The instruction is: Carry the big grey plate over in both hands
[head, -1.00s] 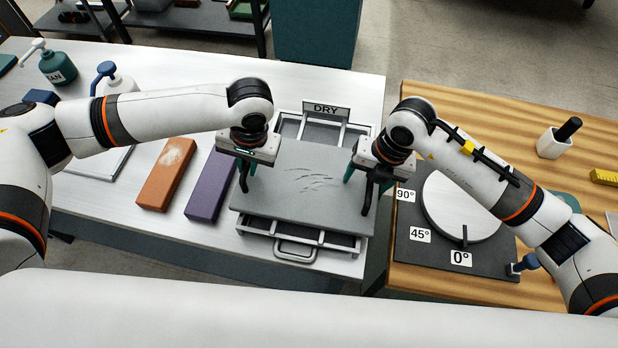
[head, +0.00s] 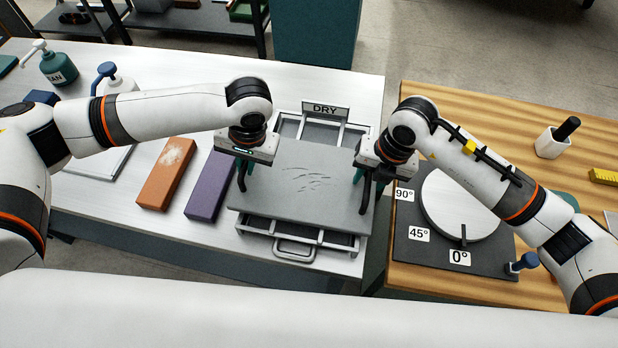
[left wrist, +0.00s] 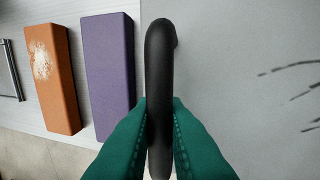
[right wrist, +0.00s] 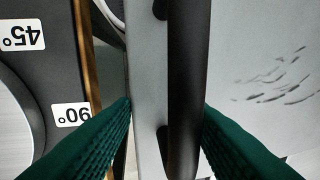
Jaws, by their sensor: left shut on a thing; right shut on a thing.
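The big grey plate (head: 300,205), with dark scratch-like marks on its top, lies level over the rack marked DRY (head: 295,248). It has a black handle at each side. My left gripper (head: 243,178) is shut on the plate's left handle (left wrist: 159,70), which runs between its green fingers in the left wrist view. My right gripper (head: 367,190) is shut on the right handle (right wrist: 187,70). The plate hides most of the rack, and I cannot tell whether it touches the rack.
An orange block (head: 165,178) and a purple block (head: 210,187) lie left of the plate on the white table (head: 150,222). A gap separates it from the wooden table (head: 560,215), which holds a dark board with a round disc (head: 455,205) and angle labels.

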